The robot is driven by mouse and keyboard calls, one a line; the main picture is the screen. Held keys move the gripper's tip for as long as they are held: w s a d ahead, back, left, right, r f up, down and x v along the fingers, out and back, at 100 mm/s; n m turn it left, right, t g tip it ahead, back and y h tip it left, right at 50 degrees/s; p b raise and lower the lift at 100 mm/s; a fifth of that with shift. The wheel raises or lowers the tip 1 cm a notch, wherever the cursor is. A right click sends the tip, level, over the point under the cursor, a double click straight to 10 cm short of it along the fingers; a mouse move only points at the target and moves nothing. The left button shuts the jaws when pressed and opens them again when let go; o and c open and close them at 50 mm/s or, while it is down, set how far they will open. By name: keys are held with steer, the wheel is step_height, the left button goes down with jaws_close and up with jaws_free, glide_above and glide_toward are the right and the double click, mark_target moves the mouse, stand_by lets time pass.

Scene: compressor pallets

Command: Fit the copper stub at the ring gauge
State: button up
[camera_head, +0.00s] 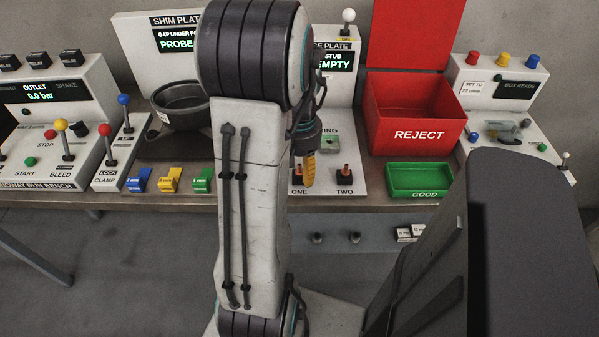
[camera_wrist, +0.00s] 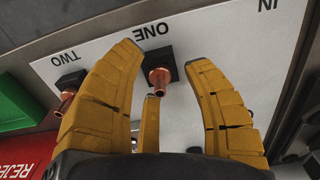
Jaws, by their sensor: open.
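My gripper (camera_wrist: 162,66) has yellow fingers and is open. In the wrist view its fingers stand apart on either side of the copper stub at ONE (camera_wrist: 160,78), which sits in a black block on the white plate. I cannot tell whether any finger touches it. A second copper stub, at TWO (camera_wrist: 67,94), sits in its own black block to the left. In the head view my gripper (camera_head: 308,168) is over ONE, partly hidden by my arm. The stub at TWO (camera_head: 344,169) shows beside it.
The stub display (camera_head: 334,61) reads EMPTY. A red REJECT bin (camera_head: 415,134) and a green GOOD tray (camera_head: 419,194) stand to the right. Blue, yellow and green blocks (camera_head: 170,180), a dark bowl (camera_head: 180,118) and a lever panel (camera_head: 118,165) are to the left.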

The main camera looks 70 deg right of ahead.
steer(key=shift+c, duration=0.3)
jaws_close()
stand_by(0.4)
steer(key=shift+r, duration=0.15)
steer(key=shift+r+p, duration=2.5)
steer(key=shift+r, duration=0.35)
steer(key=shift+r, duration=0.1)
